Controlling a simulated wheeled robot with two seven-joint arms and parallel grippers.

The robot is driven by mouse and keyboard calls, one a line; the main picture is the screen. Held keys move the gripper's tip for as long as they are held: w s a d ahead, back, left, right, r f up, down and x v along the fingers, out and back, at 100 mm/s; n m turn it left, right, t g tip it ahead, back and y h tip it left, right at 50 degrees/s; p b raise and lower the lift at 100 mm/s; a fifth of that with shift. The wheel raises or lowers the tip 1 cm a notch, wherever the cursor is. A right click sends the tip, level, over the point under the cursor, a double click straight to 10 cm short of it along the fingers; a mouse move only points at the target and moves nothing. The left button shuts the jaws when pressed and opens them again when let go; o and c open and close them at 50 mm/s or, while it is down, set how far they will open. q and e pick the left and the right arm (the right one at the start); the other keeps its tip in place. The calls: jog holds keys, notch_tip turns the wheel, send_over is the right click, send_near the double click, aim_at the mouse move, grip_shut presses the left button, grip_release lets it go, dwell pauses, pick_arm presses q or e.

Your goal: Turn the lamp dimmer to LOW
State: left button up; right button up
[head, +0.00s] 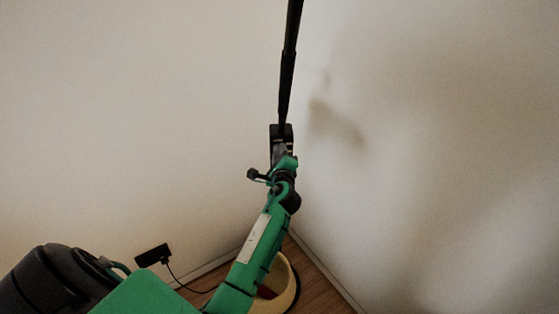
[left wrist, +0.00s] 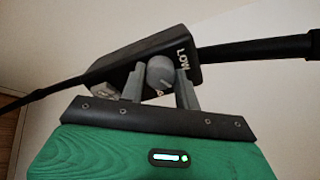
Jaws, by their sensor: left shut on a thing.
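The black dimmer box (left wrist: 128,66) sits on the lamp's black pole (left wrist: 255,48), with the word LOW in white on its face. It also shows in the head view as a dark box (head: 275,131) at the pole's lower end. A round grey knob (left wrist: 160,72) is on the box. My left gripper (left wrist: 160,82) has a finger on each side of the knob and is shut on it. In the head view my left gripper (head: 281,150) is at the box and hides much of it. The knob's pointer is too small to read. My right gripper is not in view.
Walls meet in a corner close behind the pole. A cream round object (head: 287,283) stands on the wood floor (head: 318,277), partly behind my left arm. A black adapter (head: 152,255) with a cord is at the left wall.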

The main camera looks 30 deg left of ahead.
pick_arm(q)
jog(key=n+b, duration=0.2)
jog(key=shift+f+n, duration=0.2)
jog(key=shift+n, duration=0.2)
jog(key=n+b, duration=0.2)
jog(key=n, duration=0.1)
jog(key=shift+n, duration=0.3)
jog(key=n+b, duration=0.3)
jog(key=n, duration=0.2)
jog(key=shift+r, duration=0.1)
jog(key=o, duration=1)
jog(key=shift+r, duration=0.1)
